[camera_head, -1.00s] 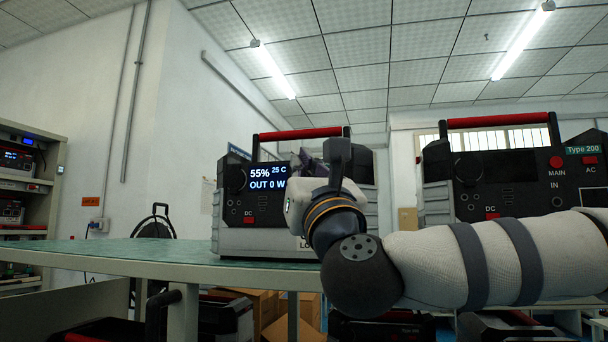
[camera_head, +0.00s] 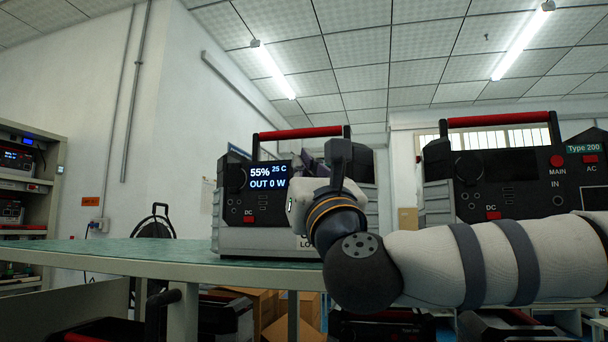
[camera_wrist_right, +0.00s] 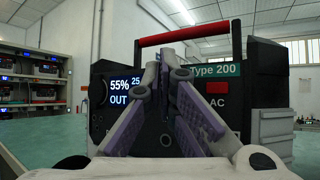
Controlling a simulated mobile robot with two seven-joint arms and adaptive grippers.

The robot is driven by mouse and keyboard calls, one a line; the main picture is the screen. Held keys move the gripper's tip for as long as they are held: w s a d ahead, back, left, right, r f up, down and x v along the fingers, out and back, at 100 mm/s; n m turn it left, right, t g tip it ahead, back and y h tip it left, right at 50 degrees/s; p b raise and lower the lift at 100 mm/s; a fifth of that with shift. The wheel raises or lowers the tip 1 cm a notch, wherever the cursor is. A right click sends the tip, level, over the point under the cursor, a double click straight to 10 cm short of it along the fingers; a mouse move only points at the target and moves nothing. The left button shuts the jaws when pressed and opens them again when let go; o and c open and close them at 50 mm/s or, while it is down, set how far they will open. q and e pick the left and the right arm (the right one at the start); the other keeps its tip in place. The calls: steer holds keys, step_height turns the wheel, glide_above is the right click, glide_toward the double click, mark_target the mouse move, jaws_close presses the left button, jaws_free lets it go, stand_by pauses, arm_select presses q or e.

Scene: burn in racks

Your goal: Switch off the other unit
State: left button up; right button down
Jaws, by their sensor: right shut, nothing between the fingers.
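The left unit (camera_head: 240,240) stands on the green-topped table with its screen (camera_head: 267,177) lit, reading 55%, 25 C and OUT 0 W. Its red DC button (camera_head: 248,219) shows. My right gripper (camera_head: 309,167) is in front of its right half and hides its MAIN and AC area there. In the right wrist view the shut, empty fingers (camera_wrist_right: 171,62) point at this unit's front, left of its red AC button (camera_wrist_right: 217,88); contact cannot be told. The right unit (camera_head: 437,203) has a dark screen (camera_head: 510,164) and a red MAIN button (camera_head: 556,161). My left gripper is out of view.
The table (camera_head: 130,254) is clear to the left of the lit unit. A shelf rack (camera_head: 56,180) with equipment stands at the far left. Boxes (camera_head: 262,304) and more units are below the table. My right forearm crosses in front of the right unit's lower part.

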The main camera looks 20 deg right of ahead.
steer(key=shift+w+d, duration=0.15)
stand_by(0.5)
steer(key=shift+s+a, duration=0.35)
steer(key=shift+s, duration=0.2)
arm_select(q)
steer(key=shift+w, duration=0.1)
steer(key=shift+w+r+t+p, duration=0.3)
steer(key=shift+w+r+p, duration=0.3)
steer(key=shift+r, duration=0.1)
arm_select(e)
steer(key=s+a, duration=0.3)
steer(key=s, duration=0.2)
steer(key=shift+a, duration=0.2)
